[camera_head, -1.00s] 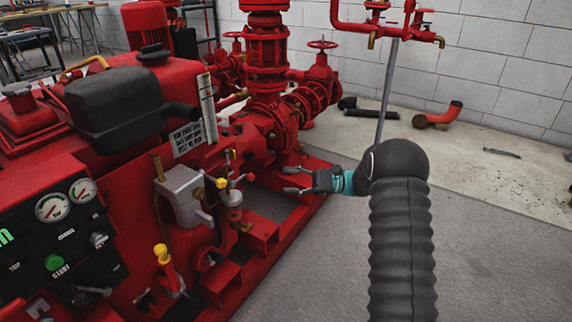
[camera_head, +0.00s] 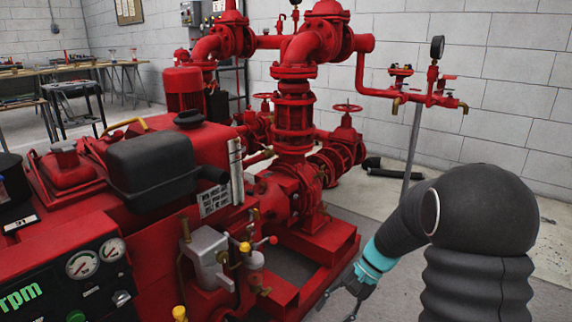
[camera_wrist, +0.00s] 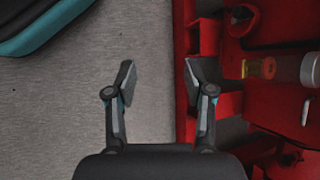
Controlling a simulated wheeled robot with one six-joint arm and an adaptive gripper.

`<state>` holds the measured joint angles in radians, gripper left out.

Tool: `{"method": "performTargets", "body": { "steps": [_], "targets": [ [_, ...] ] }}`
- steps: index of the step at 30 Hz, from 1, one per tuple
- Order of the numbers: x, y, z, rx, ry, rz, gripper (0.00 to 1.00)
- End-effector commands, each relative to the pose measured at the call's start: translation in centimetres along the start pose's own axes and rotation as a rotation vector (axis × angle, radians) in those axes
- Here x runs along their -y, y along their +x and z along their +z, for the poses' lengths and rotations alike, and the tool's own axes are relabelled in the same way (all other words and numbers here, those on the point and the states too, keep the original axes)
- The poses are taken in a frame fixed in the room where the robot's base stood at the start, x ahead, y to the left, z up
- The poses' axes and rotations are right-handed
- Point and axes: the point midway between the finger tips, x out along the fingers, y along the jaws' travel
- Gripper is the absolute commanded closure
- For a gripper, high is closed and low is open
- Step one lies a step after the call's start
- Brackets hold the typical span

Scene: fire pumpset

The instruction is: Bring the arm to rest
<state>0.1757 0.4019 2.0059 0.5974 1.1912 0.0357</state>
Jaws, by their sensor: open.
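My gripper (camera_head: 341,301) is at the lower middle of the head view, at the end of my dark arm, to the right of the red pumpset base (camera_head: 318,262). In the wrist view my gripper (camera_wrist: 160,82) has its two fingers spread apart with nothing between them. Behind them lie grey floor on the left and the red base (camera_wrist: 207,130) on the right. The fingertips appear apart from the base, though the exact gap cannot be told.
The pumpset's grey box with a yellow-capped fitting (camera_head: 210,258) stands left of my gripper. A red pipe manifold with a gauge (camera_head: 437,48) stands on a grey post by the block wall.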

Motion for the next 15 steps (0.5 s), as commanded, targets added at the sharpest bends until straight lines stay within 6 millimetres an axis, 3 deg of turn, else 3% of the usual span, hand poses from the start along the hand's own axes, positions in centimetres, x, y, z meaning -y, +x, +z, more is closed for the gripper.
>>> {"method": "performTargets", "body": {
  "steps": [3, 15],
  "targets": [
    [-1.3, -2.0, 2.8, -0.098, -0.085, 0.087, 0.47],
    [-5.0, -7.8, 10.6, -0.401, -0.347, 0.315, 0.47]
  ]
}}
